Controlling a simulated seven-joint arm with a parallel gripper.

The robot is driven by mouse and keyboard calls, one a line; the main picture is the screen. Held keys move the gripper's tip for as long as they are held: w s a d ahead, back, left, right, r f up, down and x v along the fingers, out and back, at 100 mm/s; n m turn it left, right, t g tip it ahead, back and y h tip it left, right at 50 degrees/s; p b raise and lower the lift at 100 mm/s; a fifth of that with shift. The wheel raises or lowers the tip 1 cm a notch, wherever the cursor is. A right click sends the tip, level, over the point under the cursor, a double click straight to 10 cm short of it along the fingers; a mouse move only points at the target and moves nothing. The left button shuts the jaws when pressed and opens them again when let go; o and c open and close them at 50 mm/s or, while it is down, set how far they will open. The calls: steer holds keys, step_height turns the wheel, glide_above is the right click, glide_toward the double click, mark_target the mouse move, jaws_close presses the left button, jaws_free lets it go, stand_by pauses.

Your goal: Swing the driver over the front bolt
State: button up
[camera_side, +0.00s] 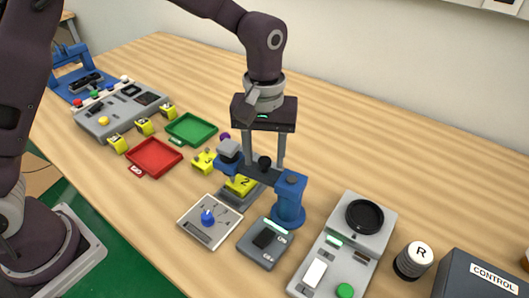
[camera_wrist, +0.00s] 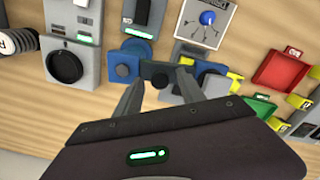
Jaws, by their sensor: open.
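The driver is a dark swing arm (camera_side: 258,171) on a blue post (camera_side: 289,205), with a blue and grey head (camera_side: 229,151) at its left end. A black knob (camera_side: 264,162) stands on the arm. My gripper (camera_side: 265,166) is open and points down, its fingers on either side of the knob. The wrist view also shows the knob (camera_wrist: 160,80) between the fingers, with the driver head (camera_wrist: 211,82) to the right and the post (camera_wrist: 124,70) to the left. A yellow block marked 2 (camera_side: 241,185) sits beneath the arm. I cannot make out the front bolt.
A dial panel (camera_side: 210,222) and a grey box with a green display (camera_side: 265,242) stand in front. A red tray (camera_side: 154,158) and a green tray (camera_side: 191,129) lie left. A grey console (camera_side: 343,250) stands right. The table behind is clear.

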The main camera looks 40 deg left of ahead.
mark_target(263, 159)
step_height(263, 159, up, 7)
steer(key=shift+r, duration=0.1)
steer(key=shift+a, duration=0.1)
steer(key=s+a+r+m+t, duration=0.3)
steer(key=s+a+r, duration=0.7)
steer(key=s, duration=0.2)
steer(key=s+a+f+m+t, duration=0.1)
steer(key=s+a, duration=0.1)
steer(key=s, duration=0.3)
steer(key=s+a+f+m+t, duration=0.1)
steer(key=s+a, duration=0.1)
steer(key=s, duration=0.4)
steer(key=shift+s+f+m+t, duration=0.25)
steer(key=shift+f+m+t, duration=0.05)
steer(key=shift+f+m, duration=0.1)
